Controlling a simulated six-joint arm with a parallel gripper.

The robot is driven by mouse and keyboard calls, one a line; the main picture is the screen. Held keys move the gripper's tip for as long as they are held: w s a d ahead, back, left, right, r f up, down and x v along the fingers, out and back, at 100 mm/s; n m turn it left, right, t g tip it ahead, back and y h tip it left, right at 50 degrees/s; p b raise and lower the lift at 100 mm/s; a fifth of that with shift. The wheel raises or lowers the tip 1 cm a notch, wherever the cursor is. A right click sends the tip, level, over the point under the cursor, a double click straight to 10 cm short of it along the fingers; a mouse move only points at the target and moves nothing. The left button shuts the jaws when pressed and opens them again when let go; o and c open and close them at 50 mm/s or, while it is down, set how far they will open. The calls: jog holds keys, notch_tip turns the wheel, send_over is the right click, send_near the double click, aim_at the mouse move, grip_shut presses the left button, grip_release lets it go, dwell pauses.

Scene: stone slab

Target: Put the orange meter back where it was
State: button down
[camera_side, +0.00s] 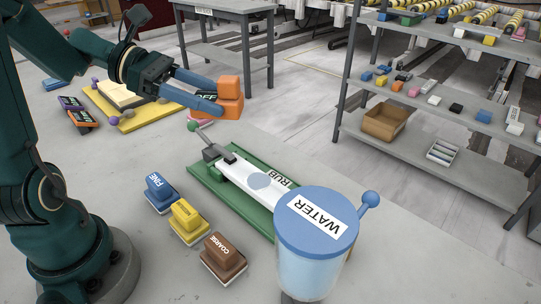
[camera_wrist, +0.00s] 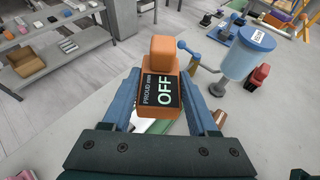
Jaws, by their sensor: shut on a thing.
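The orange meter (camera_side: 229,97) is a blocky orange body with a smaller block on top. In the wrist view its dark screen (camera_wrist: 160,91) reads "OFF", with smaller lettering beside it that looks like "PROUD" and a unit. My gripper (camera_side: 216,100) has blue fingers, shut on the meter from both sides, as the wrist view shows (camera_wrist: 160,100). In the side view the meter is held in the air above the far end of the green tray (camera_side: 205,172). I cannot tell its exact height above the slab.
The green tray holds a white strip marked "RUB". A blue-lidded "WATER" pot (camera_side: 317,222) stands at its near end. Blue "FINE" (camera_side: 160,191), yellow (camera_side: 186,220) and brown "COARSE" (camera_side: 222,257) blocks line its left. A yellow board (camera_side: 128,122) and dark-screened meters (camera_side: 82,120) lie at the back left.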

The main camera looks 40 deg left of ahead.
jog(key=shift+a+f, duration=0.1)
jog(key=shift+f, duration=0.05)
jog(key=s+d+f+m+g+h, duration=0.2)
jog(key=s+d+f+m+g, duration=0.5)
jog(key=s+m+g, duration=0.5)
jog(key=s+a+r+m+g+y, duration=0.1)
jog(key=s+a+m+y, duration=0.4)
jog(key=a+m+y, duration=0.85)
jog(key=s+a+m+y, duration=0.4)
jog(key=a+m+y, duration=0.8)
jog(key=a+m, duration=0.25)
jog(key=shift+n, duration=0.4)
jog(key=w+f, duration=0.2)
jog(key=w, duration=0.1)
jog(key=w+d+f, duration=0.1)
jog(key=w+f, duration=0.1)
jog(key=w, duration=0.2)
jog(key=w+d+f, duration=0.1)
jog(key=w+f, duration=0.1)
jog(key=w, duration=0.2)
jog(key=shift+d+f, duration=0.2)
jog(key=shift+f+h, duration=0.25)
jog(key=shift+f, duration=1.75)
jog(key=shift+f, duration=0.2)
